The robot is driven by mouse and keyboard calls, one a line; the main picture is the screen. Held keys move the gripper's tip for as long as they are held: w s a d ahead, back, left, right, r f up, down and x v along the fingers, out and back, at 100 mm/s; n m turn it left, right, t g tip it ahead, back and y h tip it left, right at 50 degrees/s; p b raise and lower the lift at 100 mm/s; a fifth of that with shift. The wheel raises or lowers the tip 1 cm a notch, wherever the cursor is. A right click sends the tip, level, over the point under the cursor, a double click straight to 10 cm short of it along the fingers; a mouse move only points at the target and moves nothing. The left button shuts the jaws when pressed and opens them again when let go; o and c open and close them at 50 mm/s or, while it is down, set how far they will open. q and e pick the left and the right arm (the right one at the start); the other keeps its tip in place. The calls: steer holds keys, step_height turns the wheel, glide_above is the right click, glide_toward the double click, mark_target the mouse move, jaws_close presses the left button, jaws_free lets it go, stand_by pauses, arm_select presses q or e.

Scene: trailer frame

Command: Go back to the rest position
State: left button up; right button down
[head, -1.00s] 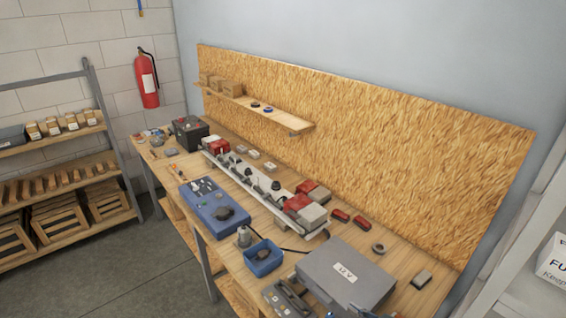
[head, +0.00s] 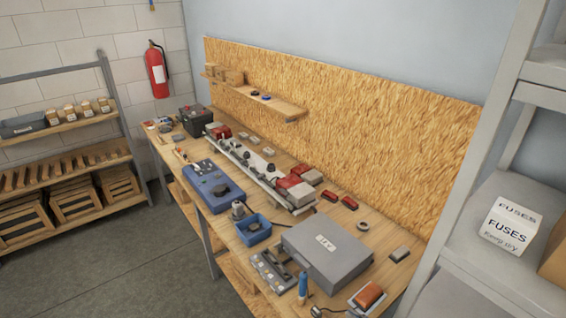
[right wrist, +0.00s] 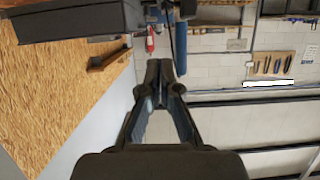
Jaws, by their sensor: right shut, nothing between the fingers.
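My right gripper (right wrist: 162,72) shows in the right wrist view. Its two dark fingers come together at the tips, with nothing between them. It is clear of any surface, with room air around it. Neither gripper can be made out in the head view, and my left gripper is not in view. In the head view the wooden workbench (head: 213,232) runs along the wall, with a grey case (head: 327,255), a blue tool case (head: 213,187) and a long grey rail with lamps (head: 262,178) on it.
A grey shelf unit (head: 470,190) with a fuses box (head: 510,226) stands close at the right. A wooden rack (head: 75,152) stands at the left, near a red fire extinguisher (head: 157,70). The grey floor (head: 130,255) left of the bench is clear.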

steer(key=shift+g+h, duration=0.6)
steer(key=shift+g, duration=0.1)
steer(key=s+f, duration=0.1)
steer(key=s+a+f, duration=0.1)
steer(key=f, duration=0.1)
steer(key=s+a+f, duration=0.1)
steer(key=f, duration=0.1)
steer(key=shift+s+a+f, duration=0.15)
steer(key=shift+a+f, duration=0.05)
steer(key=shift+f, duration=0.05)
steer(key=s+d+f+m+g+h, duration=0.2)
steer(key=s+f+m+g+h, duration=0.15)
steer(key=s+f, duration=0.45)
steer(key=s+d+f+m+g+h, duration=0.1)
steer(key=s+f+m+g+h, duration=0.2)
steer(key=s, duration=0.9)
step_height(320, 180, down, 24)
steer(key=n+g, duration=0.1)
steer(key=s+d+f, duration=0.1)
steer(key=s+f, duration=0.8)
steer(key=s+d+f+g+h, duration=0.1)
steer(key=s+d+f, duration=0.1)
steer(key=s+f, duration=0.6)
steer(key=shift+s+d+f, duration=0.3)
steer(key=shift+s+f, duration=0.1)
steer(key=shift+s, duration=0.55)
steer(key=shift+n+g, duration=0.25)
